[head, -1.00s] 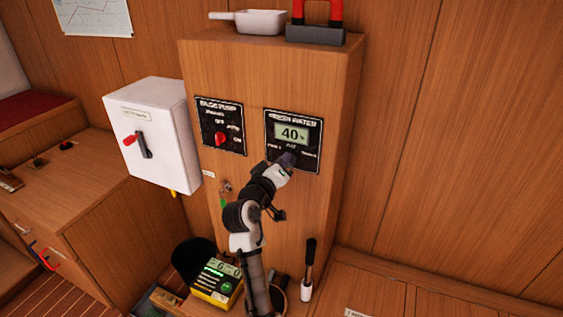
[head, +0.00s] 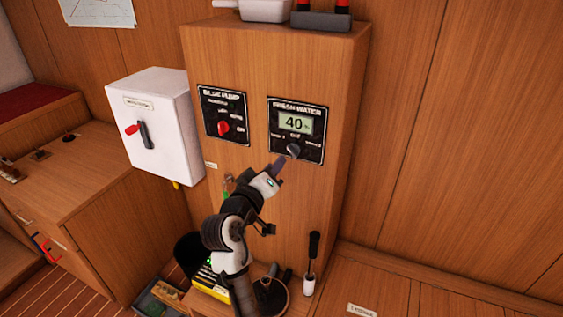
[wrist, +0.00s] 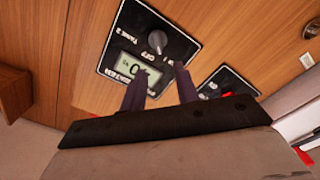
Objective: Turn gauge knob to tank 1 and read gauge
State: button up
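The black fresh water panel (head: 314,152) is on the wooden cabinet's front. Its lit gauge display (head: 295,123) reads 40 with a small percent sign. The grey gauge knob (head: 293,150) sits below it, with small labels left, above and right; its exact pointing is hard to tell. The knob (wrist: 157,41) and gauge display (wrist: 138,70) show upside down in the wrist view. My gripper (head: 279,162) is just below and left of the knob, apart from it. In the wrist view my gripper (wrist: 159,76) has its two dark fingers spread with nothing between them.
The bilge pump panel (head: 223,115) with a red knob is left of the gauge panel. A white switch box (head: 160,115) sticks out further left. A black-and-white handled tool (head: 311,265) stands low at right. The wall right of the cabinet is clear.

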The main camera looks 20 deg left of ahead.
jog(key=s+b, duration=0.1)
jog(key=s, duration=0.5)
jog(key=shift+s, duration=0.1)
